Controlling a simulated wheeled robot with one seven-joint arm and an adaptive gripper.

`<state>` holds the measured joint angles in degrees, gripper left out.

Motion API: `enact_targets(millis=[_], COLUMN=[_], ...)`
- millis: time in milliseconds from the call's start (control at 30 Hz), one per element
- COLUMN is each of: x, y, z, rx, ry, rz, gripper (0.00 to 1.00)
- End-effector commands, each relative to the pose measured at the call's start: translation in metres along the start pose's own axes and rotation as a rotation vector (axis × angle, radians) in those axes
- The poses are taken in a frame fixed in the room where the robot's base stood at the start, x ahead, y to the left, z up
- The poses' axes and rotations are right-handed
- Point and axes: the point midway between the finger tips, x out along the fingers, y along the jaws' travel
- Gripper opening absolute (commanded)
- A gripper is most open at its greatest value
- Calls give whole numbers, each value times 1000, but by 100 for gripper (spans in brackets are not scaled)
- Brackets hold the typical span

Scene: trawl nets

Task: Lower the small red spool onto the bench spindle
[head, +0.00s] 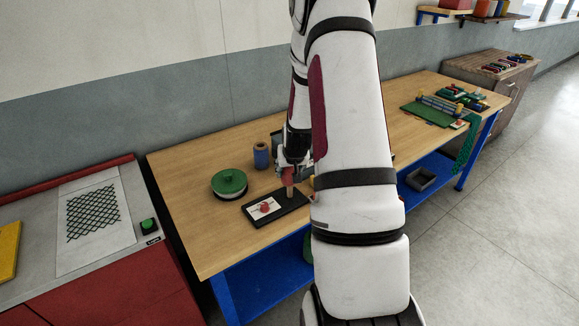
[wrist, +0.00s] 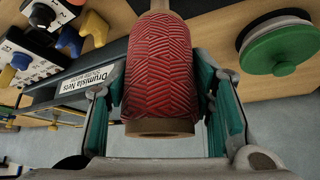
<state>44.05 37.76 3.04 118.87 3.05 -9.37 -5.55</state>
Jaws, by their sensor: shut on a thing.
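The small red spool (wrist: 158,65) has a patterned red winding and a brown core end, and fills the middle of the wrist view. My gripper (wrist: 160,100) is shut on it, with a teal-padded finger on each side. In the head view my gripper (head: 289,170) is over the right part of a dark base board (head: 291,214) on the bench. A pale wooden peg (head: 289,191), apparently the bench spindle, shows just below it. I cannot tell whether spool and peg touch; the arm and fingers hide much of this.
A green-topped round drum (head: 229,183) stands left of the board, and a blue spool (head: 261,156) behind it. A card with a red picture (head: 264,208) lies on the board. The wooden bench (head: 205,245) is clear at its front left. My arm hides the middle.

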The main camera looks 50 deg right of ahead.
Motion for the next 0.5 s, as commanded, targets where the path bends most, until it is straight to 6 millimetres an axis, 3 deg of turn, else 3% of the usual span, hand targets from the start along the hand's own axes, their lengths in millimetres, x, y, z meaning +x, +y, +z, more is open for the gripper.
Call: enact_targets(millis=[500], x=[14], y=[0], z=[9], rx=[0], ry=[0], rz=[0], gripper=[17])
